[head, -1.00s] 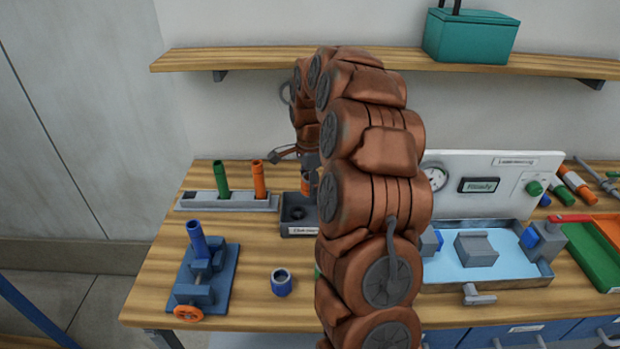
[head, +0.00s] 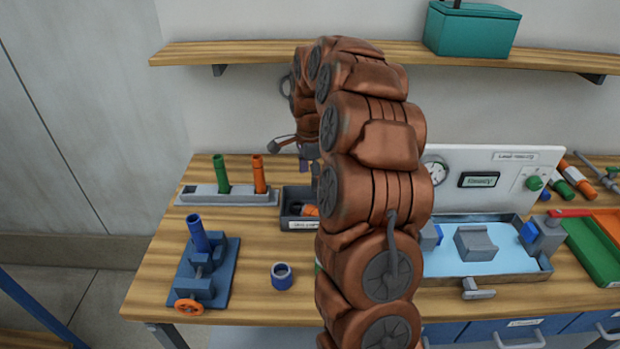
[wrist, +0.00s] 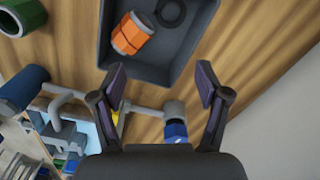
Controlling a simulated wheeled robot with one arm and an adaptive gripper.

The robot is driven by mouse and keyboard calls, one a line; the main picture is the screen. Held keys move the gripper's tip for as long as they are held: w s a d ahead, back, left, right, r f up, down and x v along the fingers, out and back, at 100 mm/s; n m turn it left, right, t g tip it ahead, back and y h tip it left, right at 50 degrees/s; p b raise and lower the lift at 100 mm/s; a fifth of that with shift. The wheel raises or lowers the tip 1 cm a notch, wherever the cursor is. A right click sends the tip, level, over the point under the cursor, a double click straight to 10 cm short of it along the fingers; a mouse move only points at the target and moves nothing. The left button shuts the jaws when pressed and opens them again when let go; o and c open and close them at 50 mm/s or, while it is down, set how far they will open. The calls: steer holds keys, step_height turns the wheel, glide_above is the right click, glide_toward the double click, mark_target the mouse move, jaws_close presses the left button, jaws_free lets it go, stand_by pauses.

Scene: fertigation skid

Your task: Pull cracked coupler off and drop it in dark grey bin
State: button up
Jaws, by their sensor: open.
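The dark grey bin (head: 297,224) stands on the bench behind my arm, with a label on its front and its right side hidden. The orange coupler (head: 311,210) lies inside it, partly hidden by my arm. In the wrist view the orange coupler (wrist: 131,34) lies on its side in the bin (wrist: 185,62), next to a black ring (wrist: 171,12). My gripper (wrist: 161,82) is open and empty, its fingers apart. In the head view my gripper (head: 308,166) hangs above the bin, partly hidden by my arm. I cannot make out a crack.
A blue vise (head: 205,270) holds an upright blue pipe at the left. A loose blue coupler (head: 281,277) stands on the bench. A grey rack (head: 225,197) holds a green and an orange tube. A water tray (head: 480,266) and a gauge panel (head: 500,180) stand at the right.

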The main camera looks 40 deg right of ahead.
step_height(320, 180, up, 11)
stand_by(0.4)
steer(key=shift+a, duration=0.1)
stand_by(0.3)
steer(key=s+a+n, duration=1)
steer(key=s+a, duration=0.1)
steer(key=a, duration=0.5)
steer(key=s+a+f+n, duration=0.2)
steer(key=s+a+n, duration=0.1)
steer(key=s, duration=0.4)
steer(key=s+a+f+n+g, duration=0.1)
steer(key=s+a+f+n, duration=0.1)
steer(key=s, duration=0.6)
steer(key=s+a+f+n, duration=0.2)
steer(key=s+a+n, duration=0.2)
steer(key=s+n, duration=0.2)
steer(key=shift+s+f+g, duration=0.4)
steer(key=shift+s, duration=0.25)
